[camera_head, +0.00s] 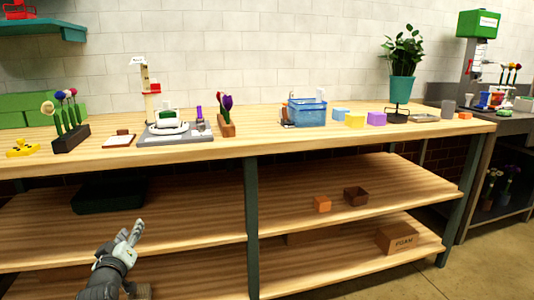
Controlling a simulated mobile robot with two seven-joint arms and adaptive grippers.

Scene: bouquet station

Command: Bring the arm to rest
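My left gripper (131,231) is at the lower left, in front of the bench's shelves and below the worktop. Its grey fingers point up and slightly right. I see nothing between them and it touches nothing that I can make out. The two fingers overlap closely from this angle, so how far apart they are is unclear. My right arm and gripper are not in view.
A long wooden worktop (300,146) holds flower holders, a blue basket (307,112), coloured blocks and a potted plant (403,85). Below, the shelf bears a dark green tray (108,196) and small boxes. A green post (251,225) stands right of my gripper. Floor is clear at lower right.

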